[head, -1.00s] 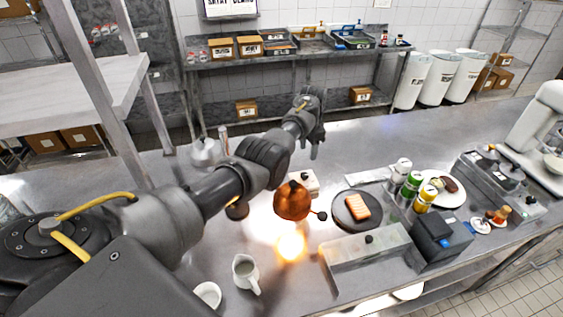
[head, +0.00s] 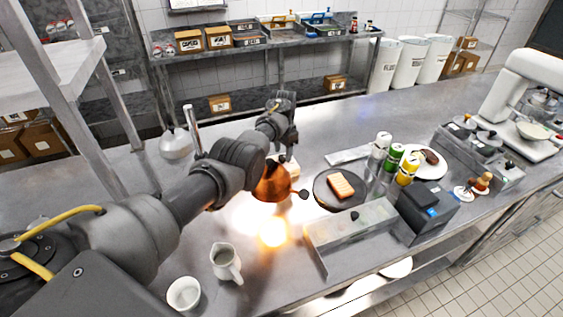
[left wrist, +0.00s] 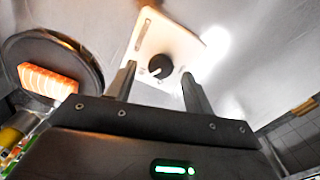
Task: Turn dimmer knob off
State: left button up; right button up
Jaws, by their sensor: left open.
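The dimmer is a pale plate with a round black knob (left wrist: 159,67) in the left wrist view. The knob has a white pointer mark that slants to the lower left. My left gripper (left wrist: 157,76) is open, with one finger on each side of the knob; I cannot tell whether they touch it. In the head view my left gripper (head: 288,150) points down over the dimmer plate (head: 291,170), which is mostly hidden by the copper heat lamp (head: 272,182) and my arm. The knob is hidden there. My right gripper is out of view.
The lamp casts a bright glow on the steel counter. A dark round plate with salmon (head: 341,186) lies right of the dimmer. A white pitcher (head: 225,262) stands in front.

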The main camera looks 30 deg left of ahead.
pick_arm(q)
jog(key=shift+f+b, duration=0.35)
jog(key=shift+f, duration=0.45)
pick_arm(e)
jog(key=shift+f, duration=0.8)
pick_arm(q)
jog(key=shift+r, duration=0.1)
